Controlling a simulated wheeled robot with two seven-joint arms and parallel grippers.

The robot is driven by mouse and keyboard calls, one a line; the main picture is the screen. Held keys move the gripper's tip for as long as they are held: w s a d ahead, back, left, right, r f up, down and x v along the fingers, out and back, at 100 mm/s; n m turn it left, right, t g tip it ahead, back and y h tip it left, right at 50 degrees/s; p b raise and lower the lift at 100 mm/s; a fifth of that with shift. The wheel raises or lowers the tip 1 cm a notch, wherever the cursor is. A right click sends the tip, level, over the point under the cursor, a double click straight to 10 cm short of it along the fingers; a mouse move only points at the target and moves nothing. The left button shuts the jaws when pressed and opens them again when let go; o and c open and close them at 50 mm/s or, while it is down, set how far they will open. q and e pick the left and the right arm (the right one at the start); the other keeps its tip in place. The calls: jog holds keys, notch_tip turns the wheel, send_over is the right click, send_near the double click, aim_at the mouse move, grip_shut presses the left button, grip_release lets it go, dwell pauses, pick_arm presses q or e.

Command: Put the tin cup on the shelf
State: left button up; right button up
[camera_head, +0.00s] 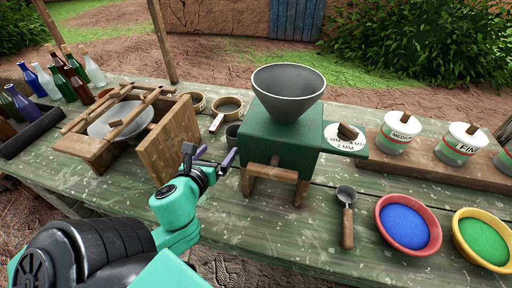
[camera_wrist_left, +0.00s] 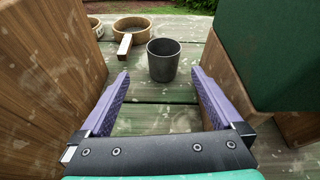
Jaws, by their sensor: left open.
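The tin cup (camera_wrist_left: 163,62) is a dark grey, empty, upright cup on the green plank table in the left wrist view. In the head view the cup (camera_head: 232,131) shows partly, just left of the green grinder and beyond my gripper. My left gripper (camera_head: 214,158) is open and empty, low over the table on the near side of the cup. In the left wrist view its purple fingers (camera_wrist_left: 161,88) point at the cup, one on each side of its line, with the cup just beyond the tips. My right gripper is not in view. I cannot make out a clear shelf.
A green grinder (camera_head: 277,146) with a grey hopper stands right of the gripper, and a wooden box panel (camera_head: 170,143) stands close on the left. Round sieves (camera_head: 228,104) lie behind the cup. A scoop (camera_head: 347,215), colored bowls and a wooden board (camera_head: 425,167) with tubs are at right.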

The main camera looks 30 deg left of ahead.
pick_arm(q)
jog(key=shift+m, duration=0.7)
jog(key=x, duration=0.5)
jog(key=b+x, duration=0.1)
jog(key=x, duration=0.3)
jog(key=b+x, duration=0.1)
jog(key=x, duration=0.4)
jog(key=shift+w+d+r, duration=0.15)
jog(key=shift+w+d, duration=0.15)
jog(key=shift+w, duration=0.2)
jog(key=shift+s, duration=0.15)
jog(key=shift+c, duration=0.9)
jog(key=shift+r, duration=0.15)
jog(key=c, duration=1.1)
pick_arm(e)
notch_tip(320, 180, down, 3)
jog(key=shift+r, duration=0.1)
